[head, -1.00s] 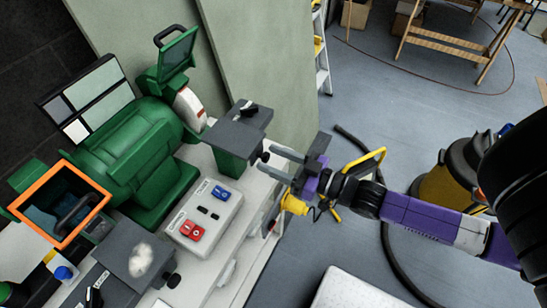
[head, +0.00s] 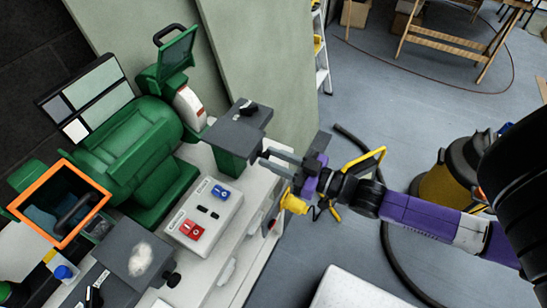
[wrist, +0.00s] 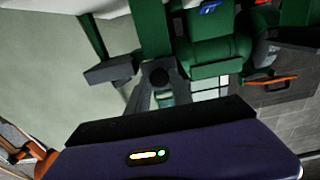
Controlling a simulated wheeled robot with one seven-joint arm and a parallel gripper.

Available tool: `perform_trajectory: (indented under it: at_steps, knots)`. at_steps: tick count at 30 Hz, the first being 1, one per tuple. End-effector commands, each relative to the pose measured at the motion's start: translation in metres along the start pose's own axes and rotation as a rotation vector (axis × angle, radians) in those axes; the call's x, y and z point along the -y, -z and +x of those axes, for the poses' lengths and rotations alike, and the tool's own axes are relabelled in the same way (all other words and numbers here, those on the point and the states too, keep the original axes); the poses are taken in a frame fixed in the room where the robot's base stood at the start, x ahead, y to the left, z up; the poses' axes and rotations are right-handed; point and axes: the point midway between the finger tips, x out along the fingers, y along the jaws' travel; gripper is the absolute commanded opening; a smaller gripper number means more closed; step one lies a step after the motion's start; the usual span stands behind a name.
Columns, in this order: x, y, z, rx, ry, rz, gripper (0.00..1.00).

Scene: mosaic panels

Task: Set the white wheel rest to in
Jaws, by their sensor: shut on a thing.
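The white wheel (head: 189,106) is at the right end of the green grinder (head: 130,145), partly covered by its green guard. Its rest is a grey plate (head: 232,133) on a green support, in front of the wheel. A black knob on the rest's side shows in the wrist view (wrist: 158,76). My gripper (head: 264,158) reaches in from the right and is shut on this knob. The fingers partly hide the knob in the head view. I cannot tell the exact gap between rest and wheel.
A second grey rest (head: 128,262) with its own knob is at the lower left, near the orange-framed shield (head: 103,205). A switch box (head: 203,222) with blue and red switches sits between the rests.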

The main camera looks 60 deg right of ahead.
Motion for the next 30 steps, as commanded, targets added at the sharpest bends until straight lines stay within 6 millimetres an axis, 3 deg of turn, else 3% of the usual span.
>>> perform_trajectory:
  at_steps: [26,30]
  knots:
    - [0.0008,0.0003,0.0002,-0.001,0.002,0.0,0.0]
    - [0.0012,0.0017,0.0075,-0.003,0.003,0.001,0.0]
